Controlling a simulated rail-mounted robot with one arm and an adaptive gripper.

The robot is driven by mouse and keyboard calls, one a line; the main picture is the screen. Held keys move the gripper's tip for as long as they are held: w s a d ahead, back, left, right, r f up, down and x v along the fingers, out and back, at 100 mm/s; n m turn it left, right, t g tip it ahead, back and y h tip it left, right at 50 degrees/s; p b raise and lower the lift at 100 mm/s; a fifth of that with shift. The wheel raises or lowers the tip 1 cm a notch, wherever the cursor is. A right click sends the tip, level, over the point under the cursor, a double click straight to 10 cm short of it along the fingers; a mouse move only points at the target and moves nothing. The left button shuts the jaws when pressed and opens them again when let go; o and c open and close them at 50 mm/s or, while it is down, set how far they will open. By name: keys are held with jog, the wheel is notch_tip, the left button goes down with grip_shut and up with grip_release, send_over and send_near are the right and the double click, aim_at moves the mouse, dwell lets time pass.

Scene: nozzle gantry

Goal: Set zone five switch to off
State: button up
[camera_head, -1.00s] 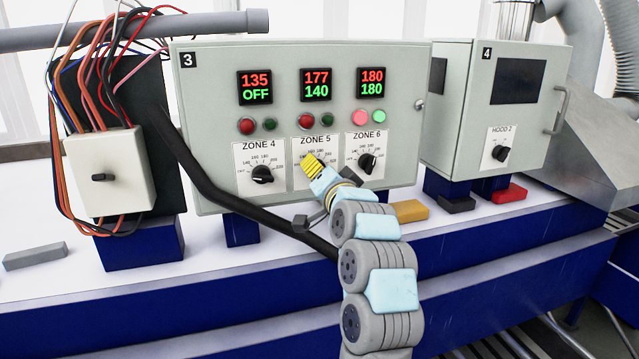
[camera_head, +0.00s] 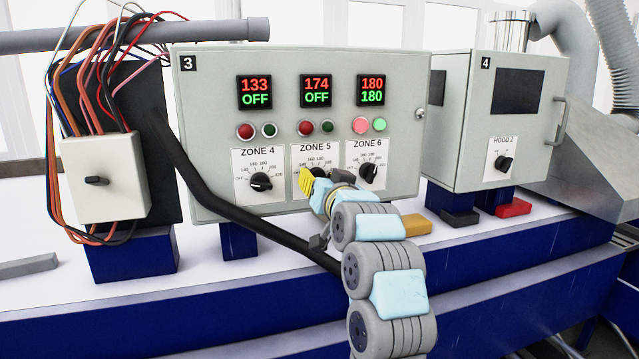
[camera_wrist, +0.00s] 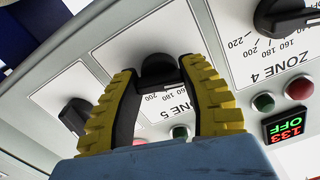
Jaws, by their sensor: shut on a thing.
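The grey panel marked 3 (camera_head: 210,130) carries three black knobs under displays. The zone five switch (camera_wrist: 158,68) is a black knob between the two yellow fingers of my gripper (camera_wrist: 160,78), which is shut on it. In the head view my gripper (camera_head: 309,182) covers most of that knob and part of its dial. The zone five display (camera_head: 316,91) reads 174 in red above OFF in green.
The zone 4 knob (camera_head: 261,182) and zone 6 knob (camera_head: 369,173) stand close on either side. A thick black cable (camera_head: 235,205) crosses low at the left. A yellow block (camera_head: 415,225) lies right of my arm.

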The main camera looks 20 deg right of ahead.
dwell(0.3)
jog(key=o, duration=1.2)
jog(key=s, duration=1.2)
jog(key=shift+a, duration=0.4)
jog(key=shift+w, duration=0.1)
